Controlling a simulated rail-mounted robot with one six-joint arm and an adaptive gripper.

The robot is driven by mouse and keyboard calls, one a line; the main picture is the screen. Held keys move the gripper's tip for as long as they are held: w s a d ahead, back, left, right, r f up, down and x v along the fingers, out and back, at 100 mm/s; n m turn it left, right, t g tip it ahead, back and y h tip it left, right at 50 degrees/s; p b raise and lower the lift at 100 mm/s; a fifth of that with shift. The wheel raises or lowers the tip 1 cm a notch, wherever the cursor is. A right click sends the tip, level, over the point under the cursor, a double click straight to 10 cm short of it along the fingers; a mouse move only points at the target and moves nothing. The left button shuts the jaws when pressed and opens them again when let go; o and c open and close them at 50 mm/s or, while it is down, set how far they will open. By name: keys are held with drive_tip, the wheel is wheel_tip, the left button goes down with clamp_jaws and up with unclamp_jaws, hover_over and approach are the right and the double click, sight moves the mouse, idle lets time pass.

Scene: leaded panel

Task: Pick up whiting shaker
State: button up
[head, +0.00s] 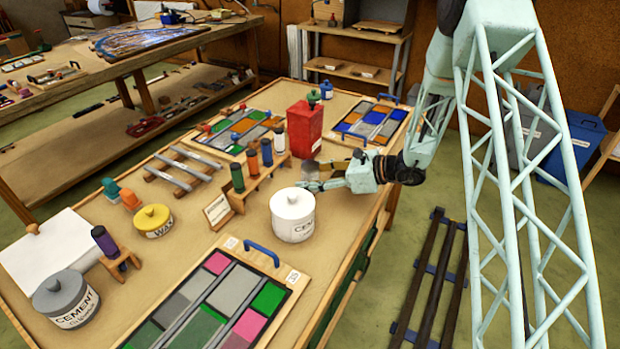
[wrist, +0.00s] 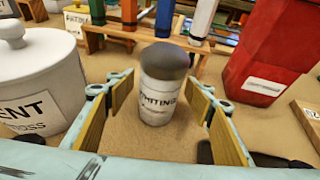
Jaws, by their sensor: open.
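The whiting shaker is a small white cylinder with a grey domed cap and a "WHITING" label. It stands upright on the table between my gripper's two fingers in the wrist view (wrist: 158,98). My gripper (head: 306,184) is open and low over the table, with a finger on each side of the shaker and visible gaps to it. In the head view, the shaker's grey top (head: 308,169) shows just behind the fingers; its lower part is mostly hidden there.
A white cement pot (head: 293,216) stands close at the left in the wrist view, a red canister (head: 305,127) close at the right. A wooden rack (head: 240,198) of coloured tubes stands behind the shaker. A leaded panel (head: 215,300) lies in front.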

sight(310, 162)
idle(0.5)
drive_tip(key=c, duration=1)
drive_tip(key=shift+r, duration=0.2)
drive_tip(key=shift+c, duration=0.2)
drive_tip(key=shift+r+p, duration=0.75)
drive_tip(key=shift+r, duration=4.1)
drive_tip(key=shift+w+d+r+m+t, duration=0.3)
drive_tip(key=shift+d+r+m+t, duration=0.2)
drive_tip(key=shift+d+r+t, duration=0.1)
drive_tip(key=s+d+r+m+t+h, duration=0.1)
drive_tip(key=d+r+m+t+h, duration=0.1)
drive_tip(key=d, duration=0.9)
drive_tip(key=s+d+r+m+t+h, duration=0.1)
drive_tip(key=d+r+m+t+h, duration=0.2)
drive_tip(key=d, duration=0.8)
drive_tip(key=m+t+h, duration=0.2)
drive_tip(key=m+h, duration=0.1)
drive_tip(key=m, duration=0.1)
drive_tip(key=shift+s+r+m+h, duration=0.2)
drive_tip(key=shift+s+m+h, duration=0.1)
drive_tip(key=shift+s+m, duration=0.1)
